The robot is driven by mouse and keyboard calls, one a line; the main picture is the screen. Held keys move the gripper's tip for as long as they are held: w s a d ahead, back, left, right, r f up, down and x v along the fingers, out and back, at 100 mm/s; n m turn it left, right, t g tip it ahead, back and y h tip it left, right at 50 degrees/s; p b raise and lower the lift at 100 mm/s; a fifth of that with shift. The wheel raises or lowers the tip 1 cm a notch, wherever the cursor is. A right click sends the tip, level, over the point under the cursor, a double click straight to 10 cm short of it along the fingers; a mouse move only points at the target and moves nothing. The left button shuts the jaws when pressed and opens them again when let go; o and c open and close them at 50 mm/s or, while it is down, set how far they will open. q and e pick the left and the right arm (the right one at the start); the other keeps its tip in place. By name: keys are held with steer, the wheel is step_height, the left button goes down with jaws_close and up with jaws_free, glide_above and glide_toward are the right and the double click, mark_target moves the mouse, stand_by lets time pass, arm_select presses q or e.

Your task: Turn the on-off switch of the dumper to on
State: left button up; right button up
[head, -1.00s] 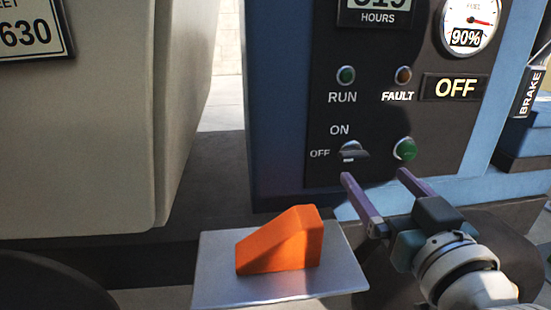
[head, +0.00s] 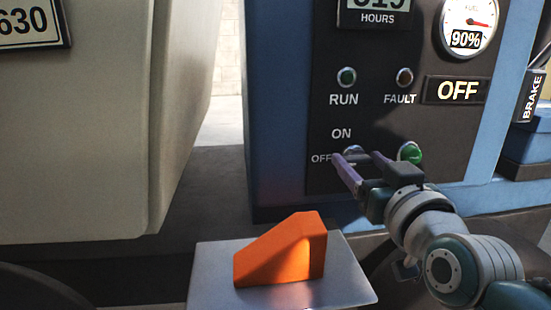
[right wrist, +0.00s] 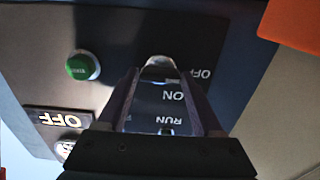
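The dumper is the blue machine (head: 280,110) with a dark control panel (head: 440,130). Its on-off switch (head: 351,150) is a small metallic knob below the ON label and right of the OFF label. The lit display (head: 458,90) reads OFF. My right gripper (head: 357,156) is open, its two fingers pointing at the panel around the switch. In the right wrist view the switch (right wrist: 160,70) shows between the fingertips of my right gripper (right wrist: 160,78); I cannot tell whether they touch it. In the head view the fingers partly hide the knob. My left gripper is not in view.
A green button (head: 410,152) is close to the right of my right gripper; it also shows in the right wrist view (right wrist: 82,65). An orange wedge (head: 285,250) rests on a metal plate (head: 215,275) below the panel. A beige body (head: 90,140) stands at the left.

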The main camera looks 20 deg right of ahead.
steer(key=c, duration=0.9)
steer(key=shift+r+m+p, duration=0.15)
steer(key=shift+m+p, duration=0.75)
steer(key=shift+m, duration=0.1)
steer(key=m+p, duration=0.1)
steer(key=m, duration=0.1)
steer(key=shift+d+m, duration=0.1)
steer(key=shift+m, duration=0.3)
steer(key=m+p, duration=0.1)
steer(key=m, duration=0.5)
steer(key=shift+f+p, duration=0.2)
steer(key=shift+p, duration=0.1)
steer(key=shift+m, duration=0.7)
